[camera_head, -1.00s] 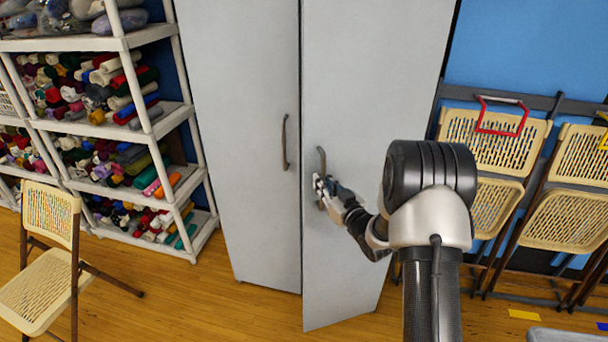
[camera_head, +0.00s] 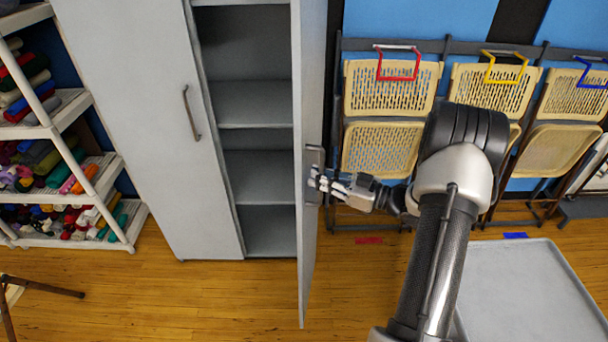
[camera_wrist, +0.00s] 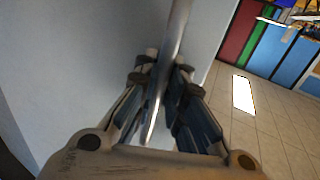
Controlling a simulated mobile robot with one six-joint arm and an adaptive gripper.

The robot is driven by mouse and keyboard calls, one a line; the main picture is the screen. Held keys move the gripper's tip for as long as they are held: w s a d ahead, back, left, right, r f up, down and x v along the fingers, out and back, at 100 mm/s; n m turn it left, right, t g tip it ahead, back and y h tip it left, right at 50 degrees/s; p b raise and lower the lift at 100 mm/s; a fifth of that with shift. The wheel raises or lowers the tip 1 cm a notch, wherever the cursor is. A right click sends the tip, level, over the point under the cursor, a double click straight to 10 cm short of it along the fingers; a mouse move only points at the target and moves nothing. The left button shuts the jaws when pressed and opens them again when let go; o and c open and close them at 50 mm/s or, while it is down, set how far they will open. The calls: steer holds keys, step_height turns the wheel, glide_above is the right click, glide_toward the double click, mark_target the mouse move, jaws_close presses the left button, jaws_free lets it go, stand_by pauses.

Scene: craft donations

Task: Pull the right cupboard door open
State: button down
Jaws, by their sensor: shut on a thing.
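The right cupboard door (camera_head: 309,120) stands wide open, seen nearly edge-on in the head view. Its handle (camera_head: 313,172) is at the door's outer face. My gripper (camera_head: 318,180) is at the handle and shut on it. In the wrist view the fingers (camera_wrist: 160,95) close around the handle bar (camera_wrist: 172,50), beside the pale door face (camera_wrist: 75,55). The cupboard's open right side shows bare grey shelves (camera_head: 255,112). The left door (camera_head: 140,120) is shut, with its own curved handle (camera_head: 191,113).
Folding chairs (camera_head: 393,88) hang on the wall right of the door. A grey flat surface (camera_head: 530,285) is at the lower right. A white rack (camera_head: 75,150) with fabric rolls stands at the left. Wooden floor (camera_head: 180,305) is clear before the cupboard.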

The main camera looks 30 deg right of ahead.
steer(key=shift+s+d, duration=0.4)
steer(key=shift+d, duration=0.25)
steer(key=shift+s+d, duration=0.4)
steer(key=shift+d, duration=0.25)
steer(key=c, duration=1.7)
jaws_free()
steer(key=shift+o, duration=0.2)
steer(key=shift+s+d, duration=0.1)
steer(key=v, duration=1.1)
steer(key=shift+s+d, duration=0.25)
steer(key=shift+s, duration=0.1)
steer(key=shift+r, duration=0.1)
steer(key=shift+w+a, duration=0.1)
steer(key=shift+w, duration=0.05)
